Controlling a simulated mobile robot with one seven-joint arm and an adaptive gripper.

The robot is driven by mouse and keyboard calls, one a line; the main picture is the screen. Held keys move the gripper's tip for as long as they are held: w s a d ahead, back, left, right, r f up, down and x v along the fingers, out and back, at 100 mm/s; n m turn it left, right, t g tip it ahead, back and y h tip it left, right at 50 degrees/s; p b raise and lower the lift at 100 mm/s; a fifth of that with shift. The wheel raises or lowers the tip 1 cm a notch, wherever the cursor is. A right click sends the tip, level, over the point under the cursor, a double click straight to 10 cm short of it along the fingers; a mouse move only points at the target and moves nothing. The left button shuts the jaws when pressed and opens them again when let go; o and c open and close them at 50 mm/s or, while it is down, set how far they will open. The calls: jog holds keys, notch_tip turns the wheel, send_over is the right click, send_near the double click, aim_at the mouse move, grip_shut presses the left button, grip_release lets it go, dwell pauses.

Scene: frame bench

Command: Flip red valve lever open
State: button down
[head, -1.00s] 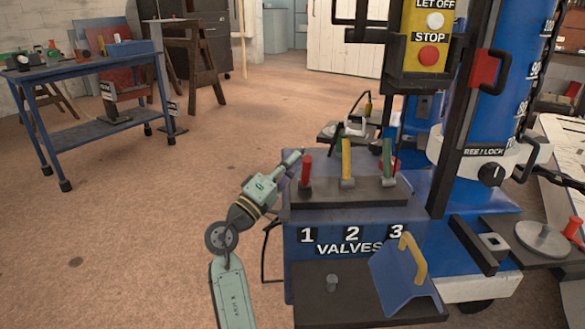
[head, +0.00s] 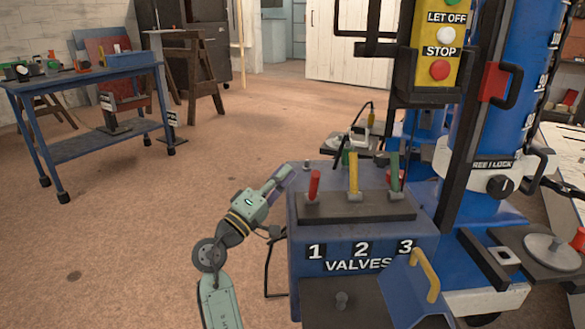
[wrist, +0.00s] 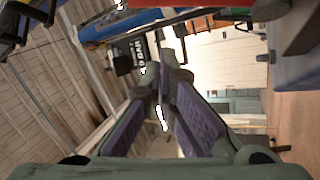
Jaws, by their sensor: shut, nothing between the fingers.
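The red valve lever (head: 314,185) stands nearly upright, leaning slightly right, above the number 1 on the blue valve box (head: 296,232). My gripper (head: 287,170) is just left of the red lever in the head view, at about its height. A small gap shows between them there; the depth between them is hard to judge. In the wrist view my gripper (wrist: 163,82) has its purple-padded fingers drawn together at the tips, with nothing held. Red and blue shapes cross the top of that view, but I cannot tell whether the lever is among them.
A yellow lever (head: 353,174) and a green lever (head: 395,172) stand to the right on the same dark block (head: 378,208). A yellow control box (head: 440,50) and a blue column (head: 490,125) rise behind. A blue workbench (head: 88,80) is far left. Open floor lies between.

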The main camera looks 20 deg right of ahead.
jog(key=v, duration=0.5)
jog(key=shift+s+a, duration=0.1)
jog(key=shift+s, duration=0.05)
jog(key=shift+a+r, duration=0.1)
